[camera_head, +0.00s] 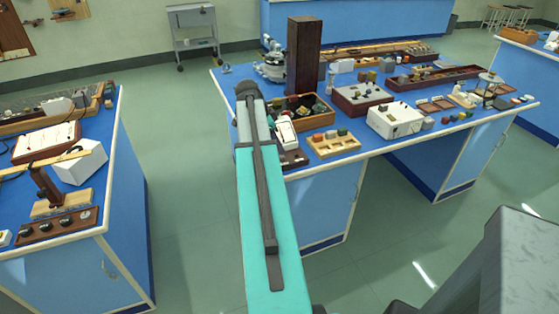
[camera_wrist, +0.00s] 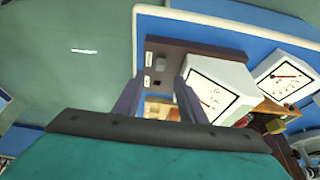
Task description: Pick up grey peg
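A small grey block that may be the grey peg (camera_wrist: 161,62) sits on a dark brown board (camera_wrist: 195,53) near the bench edge in the wrist view. The board also shows in the head view (camera_head: 291,159), partly behind my arm; I cannot make out the peg there. My gripper (camera_wrist: 160,82) is open, with its two dark fingers apart and the small grey block beyond their tips. A light wooden piece with a reddish part (camera_wrist: 160,108) shows between the fingers. In the head view my arm hides the gripper's fingers.
A white meter (camera_wrist: 217,90) stands close beside the right finger, with a second meter (camera_wrist: 283,76) farther right. In the head view, a wooden block tray (camera_head: 334,146), a white box (camera_head: 395,121) and a tall dark column (camera_head: 303,55) crowd the blue bench. The aisle floor (camera_head: 180,150) is clear.

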